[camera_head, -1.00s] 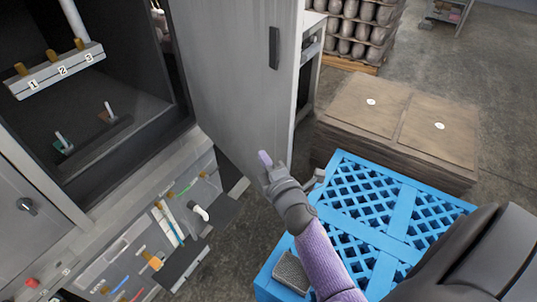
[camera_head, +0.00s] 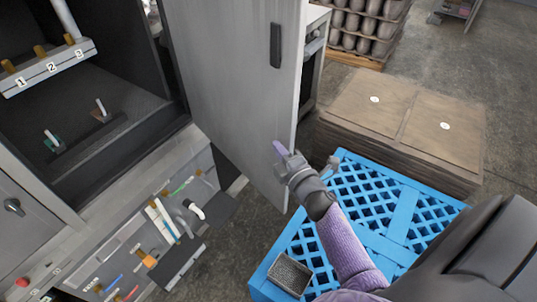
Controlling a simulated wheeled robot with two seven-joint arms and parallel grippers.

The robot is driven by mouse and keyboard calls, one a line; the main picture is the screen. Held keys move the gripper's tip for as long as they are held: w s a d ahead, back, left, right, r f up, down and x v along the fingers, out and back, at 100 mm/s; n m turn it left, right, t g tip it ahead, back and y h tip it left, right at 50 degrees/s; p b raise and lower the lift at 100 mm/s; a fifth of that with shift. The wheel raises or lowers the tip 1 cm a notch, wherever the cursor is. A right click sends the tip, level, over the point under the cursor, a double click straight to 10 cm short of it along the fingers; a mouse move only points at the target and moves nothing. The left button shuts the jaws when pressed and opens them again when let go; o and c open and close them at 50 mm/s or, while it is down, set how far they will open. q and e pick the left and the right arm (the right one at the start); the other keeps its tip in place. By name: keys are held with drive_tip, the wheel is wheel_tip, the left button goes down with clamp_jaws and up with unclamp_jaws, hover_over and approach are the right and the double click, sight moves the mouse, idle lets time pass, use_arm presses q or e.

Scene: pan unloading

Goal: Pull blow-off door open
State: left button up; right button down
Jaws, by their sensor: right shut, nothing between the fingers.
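The blow-off door (camera_head: 225,70) is a tall grey metal panel with a dark handle (camera_head: 275,45) near its upper right edge. It stands swung out from the dark cabinet opening (camera_head: 85,110), which shows on the left. My right gripper (camera_head: 280,152) is at the lower right edge of the door, well below the handle. It is shut and holds nothing. Its fingertips overlap the door's edge in the picture; I cannot tell whether they touch it. My left gripper is not in view.
A blue plastic crate (camera_head: 403,215) stands under my right arm with a small grey block (camera_head: 290,274) at its corner. Brown stacked sheets (camera_head: 400,112) lie behind it. A tool panel (camera_head: 150,235) with pipes sits below the cabinet. Bare floor shows between panel and crate.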

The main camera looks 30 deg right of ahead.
drive_tip(key=w+d+y+b, duration=0.1)
drive_tip(key=d+b, duration=0.2)
drive_tip(key=d, duration=0.9)
drive_tip(key=shift+w+d+r+n+b, duration=0.15)
drive_tip(key=shift+w+n+b, duration=0.15)
drive_tip(key=shift+n+b, duration=0.1)
